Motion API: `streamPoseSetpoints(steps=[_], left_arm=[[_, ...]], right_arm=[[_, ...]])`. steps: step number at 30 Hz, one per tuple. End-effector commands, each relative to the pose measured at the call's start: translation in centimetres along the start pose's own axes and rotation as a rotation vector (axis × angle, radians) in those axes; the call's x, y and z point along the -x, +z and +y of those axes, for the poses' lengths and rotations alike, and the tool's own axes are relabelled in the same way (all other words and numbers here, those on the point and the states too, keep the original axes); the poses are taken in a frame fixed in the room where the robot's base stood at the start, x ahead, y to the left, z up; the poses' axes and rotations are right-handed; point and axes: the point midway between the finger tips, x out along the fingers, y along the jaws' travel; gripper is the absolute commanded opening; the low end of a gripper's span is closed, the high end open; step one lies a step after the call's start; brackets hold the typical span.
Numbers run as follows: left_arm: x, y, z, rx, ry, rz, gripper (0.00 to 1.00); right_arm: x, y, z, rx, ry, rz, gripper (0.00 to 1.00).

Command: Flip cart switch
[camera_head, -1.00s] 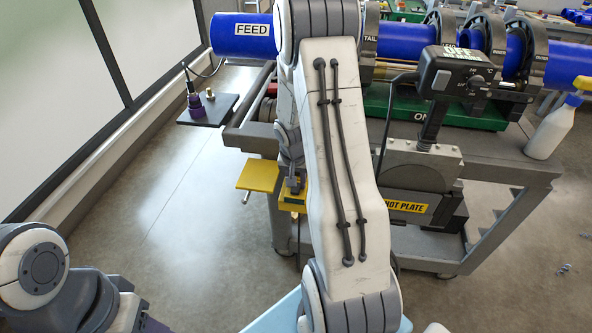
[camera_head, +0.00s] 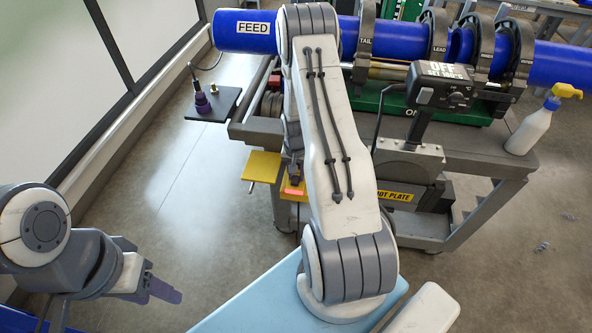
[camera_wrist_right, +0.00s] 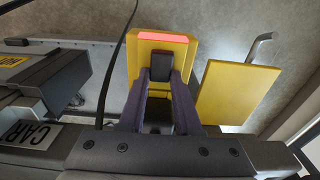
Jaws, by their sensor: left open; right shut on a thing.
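The cart switch is a dark lever (camera_wrist_right: 160,66) on a yellow box (camera_wrist_right: 147,50) with a lit red strip (camera_wrist_right: 163,37) at its top edge. In the right wrist view the purple fingers of my right gripper (camera_wrist_right: 160,78) are shut on the lever from both sides. In the head view the yellow box (camera_head: 284,189) and its red strip (camera_head: 293,192) show low on the near left side of the cart (camera_head: 256,132), partly hidden by my right arm. My left gripper (camera_head: 165,291) is open and empty at the lower left, away from the cart.
A yellow flap (camera_head: 262,167) sits beside the switch box. Above are a dark shelf (camera_head: 215,107) and the blue FEED pipe (camera_head: 243,40). The hot plate (camera_head: 402,195) and a spray bottle (camera_head: 530,128) are to the right. The floor left of the cart is clear.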

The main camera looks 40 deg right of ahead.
Motion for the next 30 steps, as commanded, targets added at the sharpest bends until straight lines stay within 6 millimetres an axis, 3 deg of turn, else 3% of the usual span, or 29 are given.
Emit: streamPoseSetpoints(steps=[5, 6, 8, 9, 20, 30], left_arm=[[0.0, 0.0, 0.0, 0.000, 0.000, 0.000, 0.50], [0.0, 0.0, 0.0, 0.000, 0.000, 0.000, 0.50], [0.0, 0.0, 0.0, 0.000, 0.000, 0.000, 0.50], [-0.1, 0.0, 0.0, 0.000, 0.000, 0.000, 0.50], [-0.1, 0.0, 0.0, 0.000, 0.000, 0.000, 0.50], [-1.0, 0.1, -0.1, 0.000, 0.000, 0.000, 0.50]], right_arm=[[0.1, -0.2, -0.1, 0.001, -0.002, 0.006, 0.00], [0.1, -0.2, -0.1, 0.001, -0.002, 0.006, 0.36], [0.1, -0.2, -0.1, 0.001, -0.002, 0.005, 0.59], [0.1, -0.2, -0.1, 0.001, -0.002, 0.005, 0.62], [0.4, -0.1, 0.0, 0.000, 0.000, 0.001, 0.62], [6.1, -0.2, -0.1, 0.000, -0.002, 0.007, 0.62]])
